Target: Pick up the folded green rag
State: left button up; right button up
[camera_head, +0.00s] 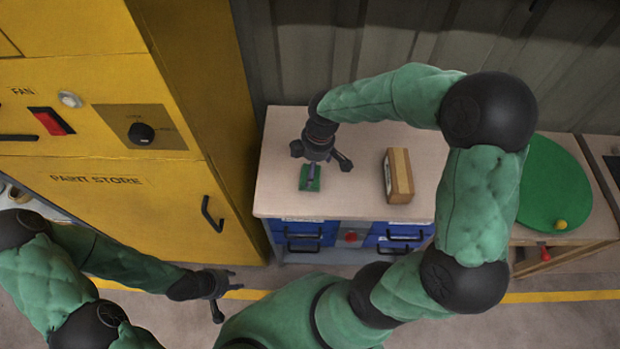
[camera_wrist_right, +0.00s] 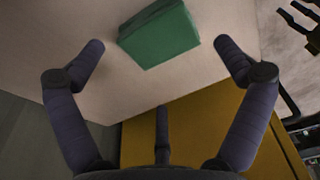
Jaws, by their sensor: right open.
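The folded green rag (camera_head: 304,184) lies on the pale top of the workbench (camera_head: 280,190), near its front left part. A dark finger of my right gripper (camera_head: 321,158) partly hides it in the head view. In the right wrist view the rag (camera_wrist_right: 160,36) appears ahead of the gripper, between the two spread side fingers and not gripped. My right gripper is open, empty and above the bench; its exact height over the rag is hard to tell. My left gripper (camera_head: 222,296) is open and empty, low in front of the yellow cabinet.
A wood-coloured block with a pale face (camera_head: 400,176) stands to the right of the rag. Blue drawers (camera_head: 305,232) are under the bench top. A yellow paint store cabinet (camera_head: 120,205) stands left. A round green board (camera_head: 550,185) with a yellow ball (camera_head: 561,225) is on the right bench.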

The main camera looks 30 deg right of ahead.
jog(key=f, duration=0.1)
jog(key=f+b, duration=0.1)
jog(key=f, duration=0.1)
jog(key=f+b, duration=0.1)
jog(key=shift+s+a+f, duration=0.15)
jog(key=shift+s+f, duration=0.05)
jog(key=shift+s, duration=0.15)
jog(key=shift+w+f+b, duration=0.1)
jog(key=shift+f+b, duration=0.2)
jog(key=shift+f, duration=0.05)
jog(key=shift+r, duration=0.1)
jog(key=shift+c, duration=0.3)
jog(key=c, duration=1.1)
